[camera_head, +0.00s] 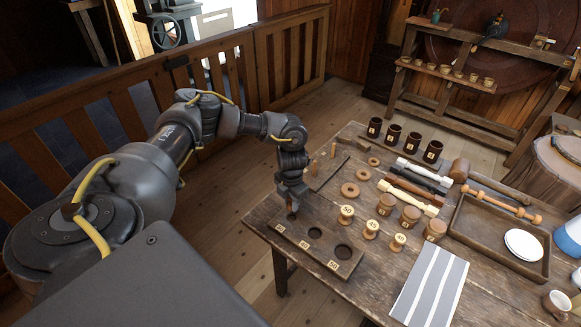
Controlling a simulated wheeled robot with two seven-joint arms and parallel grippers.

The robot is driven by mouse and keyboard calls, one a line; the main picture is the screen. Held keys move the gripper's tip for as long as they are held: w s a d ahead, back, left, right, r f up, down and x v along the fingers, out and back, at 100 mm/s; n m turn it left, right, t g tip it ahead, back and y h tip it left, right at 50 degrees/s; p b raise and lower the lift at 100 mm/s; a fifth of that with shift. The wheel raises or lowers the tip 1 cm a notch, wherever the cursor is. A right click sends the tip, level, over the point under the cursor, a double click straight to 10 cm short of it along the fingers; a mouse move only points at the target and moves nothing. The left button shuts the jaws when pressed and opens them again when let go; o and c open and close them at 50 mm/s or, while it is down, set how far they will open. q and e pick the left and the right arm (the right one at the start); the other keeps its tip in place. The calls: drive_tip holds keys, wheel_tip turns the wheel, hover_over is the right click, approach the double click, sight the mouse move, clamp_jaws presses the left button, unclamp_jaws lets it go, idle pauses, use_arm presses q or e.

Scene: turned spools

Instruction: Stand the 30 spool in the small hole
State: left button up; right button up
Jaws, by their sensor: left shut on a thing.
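A dark wooden board (325,258) with a row of round holes and numbered labels lies at the table's near left corner. Its middle hole (315,233) and right, larger hole (343,251) are empty. My left gripper (292,211) points down over the board's left end, at the small hole. It is shut on the 30 spool, which the fingers almost wholly hide. I cannot tell whether the spool is in the hole or above it. Pale numbered spools (371,229) and browner ones (409,217) stand behind the board. My right gripper is out of view.
Dark numbered cups (393,134) stand at the back. Flat rings (350,190) and turned rods (408,197) lie mid-table. A tray (480,240) with a white plate (523,245) is at right. A striped cloth (430,286) lies at the front.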

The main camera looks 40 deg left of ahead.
use_arm(q)
drive_tip(key=shift+f+b, duration=1.85)
drive_tip(key=shift+f, duration=0.65)
drive_tip(key=shift+w+f+b, duration=0.1)
drive_tip(key=shift+f+b, duration=0.3)
drive_tip(key=shift+f, duration=0.2)
